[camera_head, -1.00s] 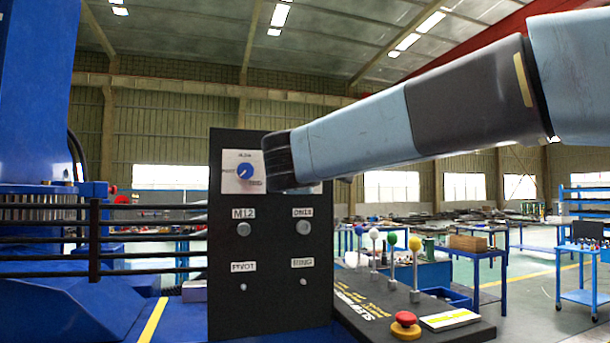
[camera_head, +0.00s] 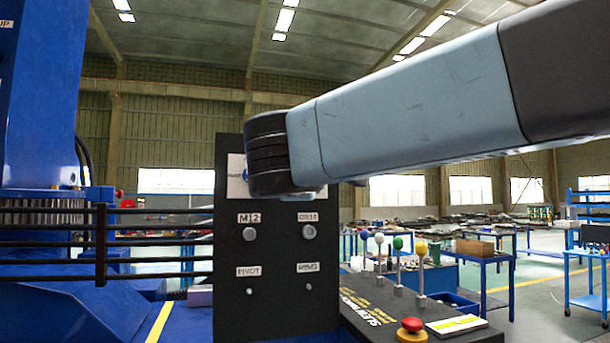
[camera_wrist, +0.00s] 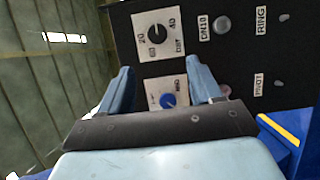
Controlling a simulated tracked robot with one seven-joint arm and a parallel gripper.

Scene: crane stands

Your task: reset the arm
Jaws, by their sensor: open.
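My gripper (camera_wrist: 162,72) shows in the wrist view with two blue fingers spread apart and nothing between them. Beyond the fingers is the black control panel (camera_wrist: 195,62), tilted in this view. A blue knob (camera_wrist: 168,100) shows in the gap between the fingers, and a black dial (camera_wrist: 158,31) lies beyond the fingertips. I cannot tell the exact distance to the panel, but no contact shows. In the head view my arm reaches in from the right and its dark end hides much of the panel's (camera_head: 275,270) upper part. The gripper's fingers are hidden there.
A console with several ball-topped levers (camera_head: 398,243) and a red button (camera_head: 411,325) stands right of the panel. Black rails (camera_head: 150,243) and a blue machine (camera_head: 40,110) are at the left. Blue tables (camera_head: 480,250) stand farther back.

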